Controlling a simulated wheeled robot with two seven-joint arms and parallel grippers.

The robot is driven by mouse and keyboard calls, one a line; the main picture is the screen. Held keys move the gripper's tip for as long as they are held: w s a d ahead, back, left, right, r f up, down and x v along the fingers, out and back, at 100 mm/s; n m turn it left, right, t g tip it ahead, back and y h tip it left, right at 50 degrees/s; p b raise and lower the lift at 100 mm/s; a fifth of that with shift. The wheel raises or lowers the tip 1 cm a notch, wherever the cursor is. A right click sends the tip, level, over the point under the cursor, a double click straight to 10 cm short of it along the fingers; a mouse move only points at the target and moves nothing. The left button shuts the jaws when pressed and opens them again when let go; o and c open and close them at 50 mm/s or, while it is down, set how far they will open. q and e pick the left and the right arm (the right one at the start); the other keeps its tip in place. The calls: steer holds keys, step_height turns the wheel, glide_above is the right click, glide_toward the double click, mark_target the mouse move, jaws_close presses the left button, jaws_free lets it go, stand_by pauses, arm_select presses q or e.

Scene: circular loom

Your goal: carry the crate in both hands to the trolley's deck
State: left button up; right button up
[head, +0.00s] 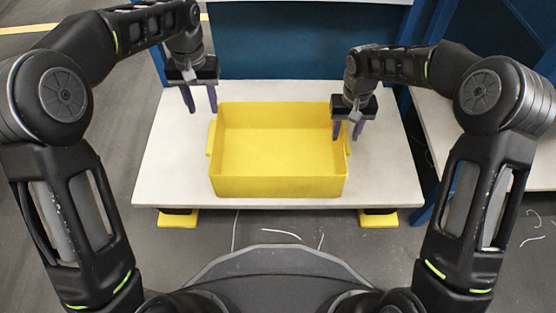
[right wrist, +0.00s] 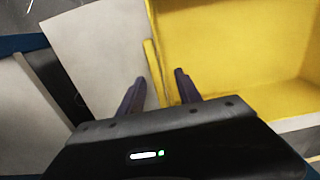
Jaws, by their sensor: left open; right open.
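A yellow open crate (head: 278,187) stands empty on a white tabletop (head: 172,172), with a handle on its left side and one on its right. My left gripper (head: 201,109) is open and empty, above and beyond the crate's left handle (head: 211,138). My right gripper (head: 346,135) is open at the crate's right wall, near the right handle (head: 347,143). In the right wrist view, the fingers of my right gripper (right wrist: 156,88) stand on either side of the yellow handle (right wrist: 155,72), apart from it as far as I can see. I cannot identify a trolley deck.
A blue panel (head: 285,45) rises behind the tabletop. Another pale surface (head: 440,125) is at the right behind a blue post. Yellow feet (head: 178,218) show under the table's front edge. White strands (head: 530,240) lie on the grey floor.

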step_height(320, 180, up, 12)
stand_by(0.5)
steer(key=shift+f, duration=0.1)
